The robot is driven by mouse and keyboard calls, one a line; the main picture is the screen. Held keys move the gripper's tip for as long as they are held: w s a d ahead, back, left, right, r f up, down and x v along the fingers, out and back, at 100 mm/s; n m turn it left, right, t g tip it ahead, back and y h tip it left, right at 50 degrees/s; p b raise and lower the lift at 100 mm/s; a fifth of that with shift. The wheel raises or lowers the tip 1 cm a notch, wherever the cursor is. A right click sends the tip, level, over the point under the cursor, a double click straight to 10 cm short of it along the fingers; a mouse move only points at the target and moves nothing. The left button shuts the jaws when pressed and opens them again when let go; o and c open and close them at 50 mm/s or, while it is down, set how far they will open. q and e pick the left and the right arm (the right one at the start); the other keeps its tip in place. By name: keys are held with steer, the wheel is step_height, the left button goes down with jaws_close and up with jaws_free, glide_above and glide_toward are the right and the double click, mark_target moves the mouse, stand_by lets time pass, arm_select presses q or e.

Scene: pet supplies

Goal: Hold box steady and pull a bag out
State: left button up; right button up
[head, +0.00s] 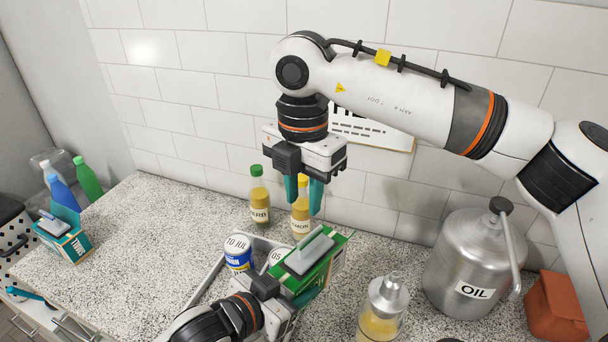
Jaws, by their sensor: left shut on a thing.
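A green box (337,268) with an open top stands at the lower middle of the counter. A grey bag (306,258) with a raised ridge sticks out of its top. My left gripper (274,290) is shut on the green box at its near left side; its fingers are largely hidden. My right gripper (303,197) points down above and behind the box. Its teal fingers are apart with nothing held between them, clear of the bag.
A grey tray (211,272) with cans (239,254) lies left of the box. Sauce bottles (259,200) stand by the tiled wall. A glass dispenser (381,312) and a metal oil can (468,262) stand to the right. Another box (67,246) sits far left. The left counter is clear.

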mark_target(310, 245)
step_height(310, 245, down, 9)
stand_by(0.3)
steer(key=shift+c, duration=0.2)
jaws_close()
steer(key=shift+r, duration=0.2)
stand_by(0.3)
steer(key=shift+r, duration=0.95)
steer(key=shift+r, duration=0.1)
